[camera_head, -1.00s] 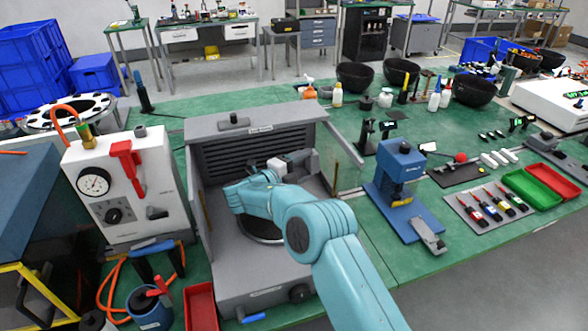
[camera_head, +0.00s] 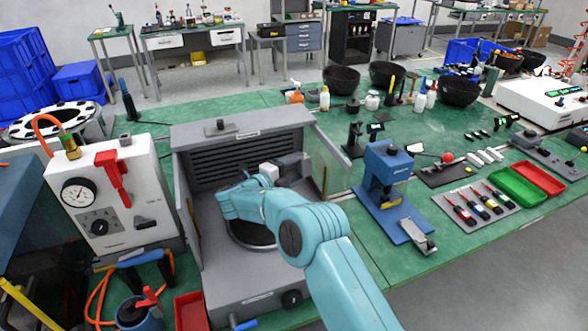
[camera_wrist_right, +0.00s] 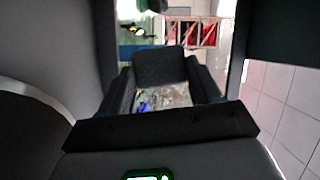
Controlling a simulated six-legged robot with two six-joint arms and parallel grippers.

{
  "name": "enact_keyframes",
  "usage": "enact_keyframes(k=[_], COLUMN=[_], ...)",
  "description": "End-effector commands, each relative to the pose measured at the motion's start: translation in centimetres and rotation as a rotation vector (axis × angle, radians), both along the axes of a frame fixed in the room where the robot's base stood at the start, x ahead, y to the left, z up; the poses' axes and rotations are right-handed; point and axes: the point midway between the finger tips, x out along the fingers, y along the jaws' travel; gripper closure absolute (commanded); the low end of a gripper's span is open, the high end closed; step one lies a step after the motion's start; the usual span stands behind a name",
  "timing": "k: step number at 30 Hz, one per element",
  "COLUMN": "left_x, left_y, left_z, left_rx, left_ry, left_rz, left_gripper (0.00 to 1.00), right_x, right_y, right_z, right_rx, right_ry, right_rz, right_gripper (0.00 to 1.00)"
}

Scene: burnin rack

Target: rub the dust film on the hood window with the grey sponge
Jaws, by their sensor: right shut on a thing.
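The grey hood (camera_head: 245,130) stands open at the front on the green bench. Its clear window (camera_head: 332,165) stands swung out at the right side; I cannot make out the dust film in the head view. My right gripper (camera_head: 292,166) is inside the hood's opening, just left of the window, its jaws partly hidden by my teal arm. In the right wrist view, my right gripper (camera_wrist_right: 162,90) is shut on the dark grey sponge (camera_wrist_right: 160,67). I cannot tell whether the sponge touches the window. My left gripper is not in view.
A white gauge unit (camera_head: 115,195) stands close left of the hood. A blue press (camera_head: 388,175) stands right of the window. A red tray (camera_head: 191,312) lies at the hood's front left. Black bowls (camera_head: 388,74) and bottles stand farther back.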

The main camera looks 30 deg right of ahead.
Motion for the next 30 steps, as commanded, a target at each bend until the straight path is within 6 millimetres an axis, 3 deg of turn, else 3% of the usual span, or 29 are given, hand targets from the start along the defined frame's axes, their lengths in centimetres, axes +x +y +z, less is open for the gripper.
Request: enact_keyframes(k=[25,30], left_x=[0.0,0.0], left_y=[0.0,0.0], left_z=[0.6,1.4], left_rx=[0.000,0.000], left_ry=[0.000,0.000], left_rz=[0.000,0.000], left_gripper=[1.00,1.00], right_x=[-0.4,-1.5], right_y=[-1.5,-1.3], right_z=[0.0,0.3], right_rx=[0.000,0.001], right_ry=[-0.001,0.002], right_rz=[0.000,0.001], right_gripper=[0.62,0.62])
